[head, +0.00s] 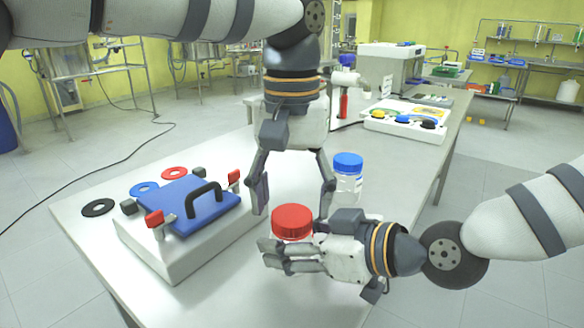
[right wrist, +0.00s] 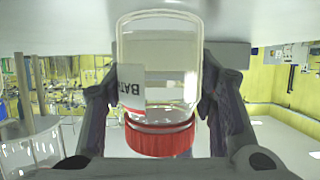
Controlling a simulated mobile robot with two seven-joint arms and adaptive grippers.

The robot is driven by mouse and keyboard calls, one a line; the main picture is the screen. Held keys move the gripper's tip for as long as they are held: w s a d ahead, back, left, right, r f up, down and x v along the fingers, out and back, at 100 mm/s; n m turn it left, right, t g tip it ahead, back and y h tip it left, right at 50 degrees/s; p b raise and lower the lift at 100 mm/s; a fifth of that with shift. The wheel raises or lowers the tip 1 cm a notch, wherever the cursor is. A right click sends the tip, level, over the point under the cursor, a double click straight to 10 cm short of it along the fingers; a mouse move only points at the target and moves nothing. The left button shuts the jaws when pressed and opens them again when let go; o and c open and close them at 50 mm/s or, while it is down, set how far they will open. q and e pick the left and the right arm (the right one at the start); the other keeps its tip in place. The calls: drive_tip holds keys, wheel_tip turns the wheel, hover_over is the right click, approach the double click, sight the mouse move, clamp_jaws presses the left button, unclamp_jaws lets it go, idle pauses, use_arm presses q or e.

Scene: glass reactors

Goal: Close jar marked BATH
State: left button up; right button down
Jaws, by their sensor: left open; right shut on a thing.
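The jar marked BATH (right wrist: 160,85) is clear glass with a white label reading "BAT", the rest hidden. In the right wrist view it appears upside down. Its red lid (head: 292,221) sits on its mouth and also shows in the right wrist view (right wrist: 160,138); I cannot tell how tight it is. My right gripper (head: 276,254) is shut around the jar body below the lid, one finger on each side. In the head view the fingers mostly hide the body. My left gripper (head: 293,208) points down, open, its fingers apart on either side above the lid.
A blue-lidded jar (head: 347,182) stands just behind my left gripper's right finger. A white box with a blue hatch (head: 185,207) and red latches stands at left, beside rings (head: 97,208). A button panel (head: 403,120) sits farther back. The front table is clear.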

use_arm(q)
drive_tip(key=shift+f, duration=0.95)
drive_tip(key=shift+c, duration=0.6)
drive_tip(key=c, duration=1.1)
drive_tip(key=m, duration=0.5)
drive_tip(key=o, duration=1.4)
drive_tip(key=shift+c, duration=0.2)
wheel_tip(320, 180, up, 12)
